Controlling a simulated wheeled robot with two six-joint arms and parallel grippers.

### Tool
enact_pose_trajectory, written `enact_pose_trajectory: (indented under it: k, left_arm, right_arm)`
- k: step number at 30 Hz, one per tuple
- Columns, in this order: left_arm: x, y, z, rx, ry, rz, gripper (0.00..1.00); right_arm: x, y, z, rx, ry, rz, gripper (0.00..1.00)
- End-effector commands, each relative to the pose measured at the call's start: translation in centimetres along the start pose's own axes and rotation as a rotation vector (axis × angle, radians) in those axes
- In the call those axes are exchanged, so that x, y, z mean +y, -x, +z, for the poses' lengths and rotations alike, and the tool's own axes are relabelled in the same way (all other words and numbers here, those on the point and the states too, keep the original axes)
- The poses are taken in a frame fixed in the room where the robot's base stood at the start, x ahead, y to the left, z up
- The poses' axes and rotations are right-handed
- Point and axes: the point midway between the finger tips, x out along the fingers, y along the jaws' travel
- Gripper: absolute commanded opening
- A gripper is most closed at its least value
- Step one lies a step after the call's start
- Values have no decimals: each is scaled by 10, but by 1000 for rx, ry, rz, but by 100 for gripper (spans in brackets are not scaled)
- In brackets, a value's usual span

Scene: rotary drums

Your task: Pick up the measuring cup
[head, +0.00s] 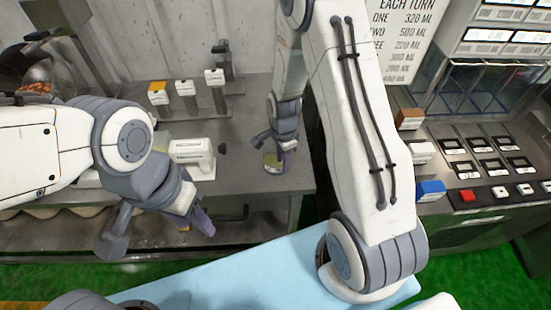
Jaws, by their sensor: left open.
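A small cup-like object (272,162), pale with a yellow-green patch, stands on the grey metal counter near its front right part; it looks like the measuring cup, but it is too small to be sure. My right gripper (276,148) is right at it, with fingers around or beside its top; I cannot tell whether they touch it. My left gripper (158,237) is open and empty, in front of the counter's edge at the lower left, well apart from the cup.
A white machine (192,157) stands on the counter (238,178) left of the cup. Posts with orange (157,92) and white tops stand behind. A control panel (487,165) with a blue block (430,190) is on the right. A light blue surface (250,270) lies in front.

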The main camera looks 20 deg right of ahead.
Motion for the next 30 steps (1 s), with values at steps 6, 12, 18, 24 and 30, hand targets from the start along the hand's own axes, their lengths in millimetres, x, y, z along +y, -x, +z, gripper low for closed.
enact_pose_trajectory:
  k: [6,12,18,24,30]
  left_arm:
    - [0,6,0,0,0,0,49]
    - [0,5,0,0,-1,0,49]
    - [0,5,0,0,-1,0,49]
    - [0,5,0,0,-1,0,49]
    - [0,5,0,0,-1,0,49]
  right_arm:
    - [0,-18,0,0,0,0,38]
    - [-1,-19,0,1,0,-2,38]
    - [-1,-19,0,0,0,-2,0]
    - [-1,-19,0,0,1,-2,0]
    - [-1,-19,0,1,1,-2,0]
